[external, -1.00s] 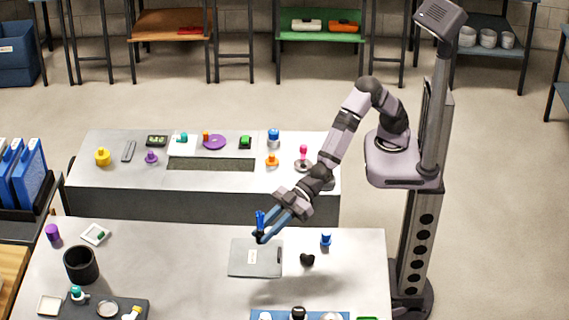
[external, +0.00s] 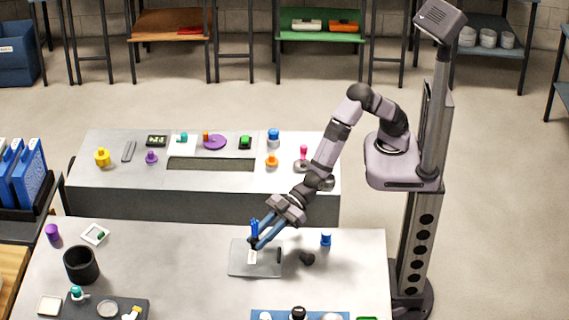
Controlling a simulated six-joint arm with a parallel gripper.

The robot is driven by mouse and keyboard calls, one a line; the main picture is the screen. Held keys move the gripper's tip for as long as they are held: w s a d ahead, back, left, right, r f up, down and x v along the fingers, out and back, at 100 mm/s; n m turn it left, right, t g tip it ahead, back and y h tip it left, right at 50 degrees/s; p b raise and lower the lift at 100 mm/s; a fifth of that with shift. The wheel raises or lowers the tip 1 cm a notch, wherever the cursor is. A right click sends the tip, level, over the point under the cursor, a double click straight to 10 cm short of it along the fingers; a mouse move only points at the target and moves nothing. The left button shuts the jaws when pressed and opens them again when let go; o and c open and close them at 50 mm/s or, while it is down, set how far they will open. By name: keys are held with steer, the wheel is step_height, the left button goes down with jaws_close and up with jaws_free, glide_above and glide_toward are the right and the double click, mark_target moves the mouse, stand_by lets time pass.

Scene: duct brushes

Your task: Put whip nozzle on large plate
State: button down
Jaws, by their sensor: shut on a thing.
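My gripper (external: 256,243) is shut on a slim, upright blue piece with a dark lower end, which appears to be the whip nozzle (external: 254,227). The nozzle's lower end is near the label and partly hidden by the fingers. I cannot tell whether it touches the plate.
A dark lump (external: 307,258) and a small blue piece (external: 326,239) stand right of the plate. A black cup (external: 81,265) is at the left. A blue tray (external: 270,315) lies at the front edge.

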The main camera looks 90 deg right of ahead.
mark_target(261, 254)
steer(key=shift+f, duration=1.85)
steer(key=shift+f, duration=0.1)
steer(key=shift+f, duration=0.15)
steer(key=c, duration=1.5)
jaws_free()
steer(key=shift+r, duration=0.2)
steer(key=shift+r, duration=0.1)
steer(key=b+v, duration=0.1)
steer(key=v, duration=1.1)
